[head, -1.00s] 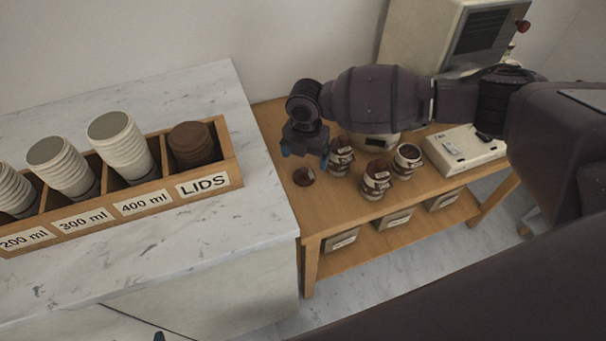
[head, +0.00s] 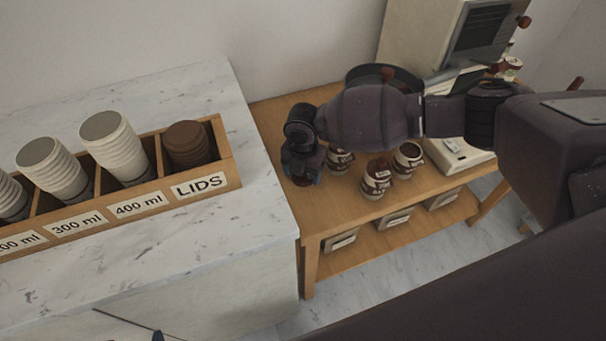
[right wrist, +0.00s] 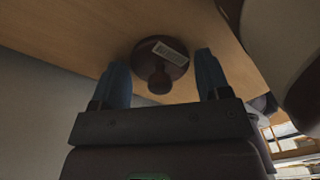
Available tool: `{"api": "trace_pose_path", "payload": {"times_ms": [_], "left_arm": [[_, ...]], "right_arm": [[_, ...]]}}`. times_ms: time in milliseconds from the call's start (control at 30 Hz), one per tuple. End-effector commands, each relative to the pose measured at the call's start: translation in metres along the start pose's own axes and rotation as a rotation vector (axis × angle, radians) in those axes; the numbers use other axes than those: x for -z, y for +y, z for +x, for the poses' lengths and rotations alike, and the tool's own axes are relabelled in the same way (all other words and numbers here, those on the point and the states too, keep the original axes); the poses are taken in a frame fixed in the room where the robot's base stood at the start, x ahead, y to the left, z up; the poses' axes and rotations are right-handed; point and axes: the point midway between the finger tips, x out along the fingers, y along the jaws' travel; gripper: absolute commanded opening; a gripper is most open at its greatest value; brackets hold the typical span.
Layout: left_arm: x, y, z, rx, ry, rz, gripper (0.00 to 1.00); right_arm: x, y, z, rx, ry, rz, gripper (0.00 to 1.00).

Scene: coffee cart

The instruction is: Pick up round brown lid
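A round brown lid with a knob and a pale label (right wrist: 160,62) lies on the wooden table in the right wrist view. My right gripper (right wrist: 161,72) is open, with one blue finger on each side of the lid and visible gaps between. In the head view the right gripper (head: 302,178) is low over the left end of the wooden table (head: 330,212) and hides the lid.
Jars stand right of the gripper: one with a brown lid (head: 376,180), one open-topped (head: 408,160), one partly hidden (head: 339,161). A marble counter (head: 235,262) at left holds a wooden organizer (head: 227,165) with cups and a stack of brown lids (head: 188,146).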

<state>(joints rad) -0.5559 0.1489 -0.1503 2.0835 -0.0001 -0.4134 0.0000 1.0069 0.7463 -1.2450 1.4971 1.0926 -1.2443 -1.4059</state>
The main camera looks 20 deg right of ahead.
Motion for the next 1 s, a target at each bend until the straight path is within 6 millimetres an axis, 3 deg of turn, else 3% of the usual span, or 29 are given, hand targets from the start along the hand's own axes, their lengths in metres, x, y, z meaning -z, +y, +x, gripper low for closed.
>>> {"api": "trace_pose_path", "payload": {"times_ms": [33,200,567,767,1000], "left_arm": [[0.000,0.000,0.000,0.000,-0.001,0.001,0.86],[-0.001,-0.001,0.000,0.000,-0.001,0.004,0.86],[0.002,-0.002,-0.001,0.001,0.003,0.004,0.86],[0.011,-0.002,-0.004,0.003,0.016,0.000,0.86],[0.017,-0.003,-0.011,0.009,0.026,-0.010,0.86]], "right_arm": [[0.000,0.000,0.000,0.000,0.000,0.000,0.62],[0.000,0.000,0.000,0.000,0.000,0.000,0.38],[-0.001,0.000,-0.009,-0.001,-0.002,0.001,0.37],[-0.001,0.001,-0.046,-0.004,-0.004,-0.001,0.37],[-0.001,0.001,-0.109,-0.006,-0.005,-0.001,0.37]]}}
